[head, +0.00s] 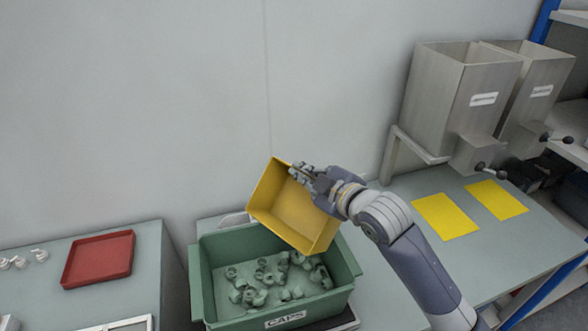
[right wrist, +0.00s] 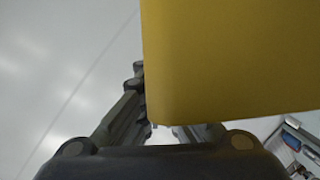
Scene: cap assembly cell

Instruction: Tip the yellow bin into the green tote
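The yellow bin (head: 292,208) is tilted in the air over the back right part of the green tote, and its visible inside looks empty. My right gripper (head: 306,176) is shut on the bin's upper rim. In the right wrist view the yellow bin (right wrist: 235,60) fills the upper right, with the gripper fingers (right wrist: 158,118) at its lower edge. The green tote (head: 201,283), labelled CAPS, stands on the bench with several grey-green caps (head: 268,280) inside. The bin hides part of the tote's back right rim. My left gripper is not in view.
A red tray (head: 98,260) lies on the left bench, with small white parts (head: 22,262) beside it. Two metal hoppers (head: 458,90) stand at the right, above yellow mats (head: 446,216). A wall (head: 180,100) rises behind the tote.

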